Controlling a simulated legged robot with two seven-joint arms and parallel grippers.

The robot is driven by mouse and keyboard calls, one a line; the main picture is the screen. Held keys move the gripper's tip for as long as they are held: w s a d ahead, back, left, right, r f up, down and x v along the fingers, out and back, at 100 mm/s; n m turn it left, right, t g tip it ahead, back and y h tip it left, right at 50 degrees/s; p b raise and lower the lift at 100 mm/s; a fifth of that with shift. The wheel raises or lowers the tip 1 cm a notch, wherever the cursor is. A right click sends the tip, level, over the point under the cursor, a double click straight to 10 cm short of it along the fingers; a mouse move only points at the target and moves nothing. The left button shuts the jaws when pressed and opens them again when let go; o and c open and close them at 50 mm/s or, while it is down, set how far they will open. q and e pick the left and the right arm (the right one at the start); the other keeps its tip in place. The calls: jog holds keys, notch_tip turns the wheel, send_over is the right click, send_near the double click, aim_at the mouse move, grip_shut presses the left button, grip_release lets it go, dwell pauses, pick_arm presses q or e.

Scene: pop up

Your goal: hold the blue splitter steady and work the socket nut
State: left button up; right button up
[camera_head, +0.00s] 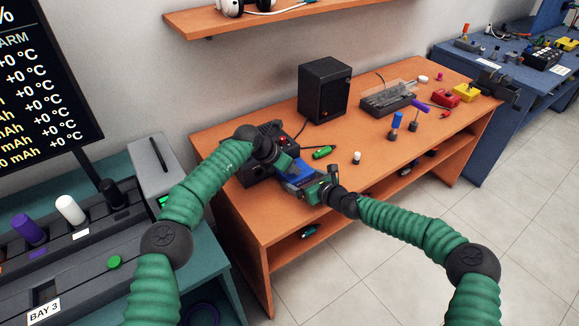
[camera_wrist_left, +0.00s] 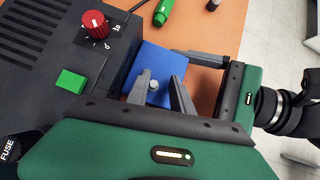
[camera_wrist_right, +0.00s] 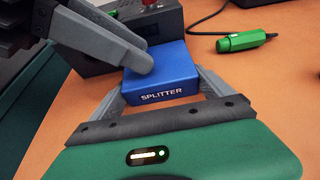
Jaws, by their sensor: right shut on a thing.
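The blue splitter (camera_wrist_right: 162,78) sits beside a black box on the orange bench, its label facing the right wrist camera. My right gripper (camera_wrist_right: 162,92) is shut on the splitter, one finger on each side. It also shows in the left wrist view (camera_wrist_left: 213,75). A small grey nut (camera_wrist_left: 153,86) stands on top of the splitter. My left gripper (camera_wrist_left: 157,80) is over the splitter, its two fingers apart on either side of the nut, with visible gaps. In the head view the splitter (camera_head: 297,181) is partly covered by my grippers. In the right wrist view my left gripper hides the nut.
The black box (camera_wrist_left: 50,55) carries a red knob (camera_wrist_left: 95,24) and a green button (camera_wrist_left: 70,81), close to my left gripper. Small tools and parts lie at the bench's right.

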pick_arm(q)
jog(key=shift+a, duration=0.15)
pick_arm(e)
jog(key=shift+d, duration=0.15)
pick_arm(q)
jog(key=shift+a, duration=0.45)
